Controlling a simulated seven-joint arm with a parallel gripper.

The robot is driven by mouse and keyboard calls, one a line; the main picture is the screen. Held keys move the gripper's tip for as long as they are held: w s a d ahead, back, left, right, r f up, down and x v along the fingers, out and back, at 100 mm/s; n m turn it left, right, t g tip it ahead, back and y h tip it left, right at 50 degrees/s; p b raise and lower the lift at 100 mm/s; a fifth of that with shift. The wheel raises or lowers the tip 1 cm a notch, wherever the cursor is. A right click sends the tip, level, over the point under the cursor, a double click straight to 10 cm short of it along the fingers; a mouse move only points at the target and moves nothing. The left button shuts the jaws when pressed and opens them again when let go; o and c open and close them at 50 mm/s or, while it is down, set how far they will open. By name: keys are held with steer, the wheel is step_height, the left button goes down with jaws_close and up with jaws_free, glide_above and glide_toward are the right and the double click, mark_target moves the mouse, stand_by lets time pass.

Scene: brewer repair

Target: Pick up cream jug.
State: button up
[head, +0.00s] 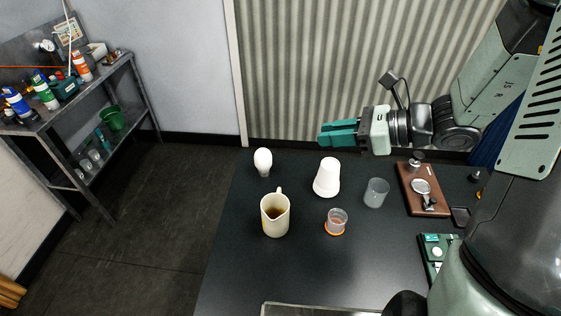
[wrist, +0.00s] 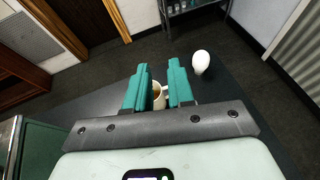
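The cream jug (head: 275,215) stands upright on the dark table, with its handle at the back and brown liquid inside. In the wrist view the jug (wrist: 158,100) shows between and beyond the fingers, partly hidden by them. My gripper (head: 322,135) has teal fingers and is raised above the back of the table, pointing left in the head view. In the wrist view my gripper (wrist: 160,80) has a clear gap between its fingers, with nothing held.
A white bulb (head: 263,161) stands behind the jug. A white cup-shaped piece (head: 327,178), a clear cup (head: 376,192) and a small orange-based cup (head: 336,221) stand to its right. A brown board (head: 408,183) lies farther right. The table left of the jug is clear.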

glide_toward(276, 212)
step_height(276, 212, up, 4)
steer(key=w+d, duration=0.3)
steer(key=shift+s+a+f, duration=0.2)
steer(key=shift+a+f, duration=0.1)
steer(key=x, duration=0.4)
steer(key=shift+w+a+f, duration=0.1)
steer(key=shift+a+f, duration=0.05)
steer(key=shift+a, duration=0.1)
steer(key=shift+r+x, duration=0.2)
steer(key=shift+x, duration=2.7)
steer(key=shift+w, duration=0.15)
jaws_close()
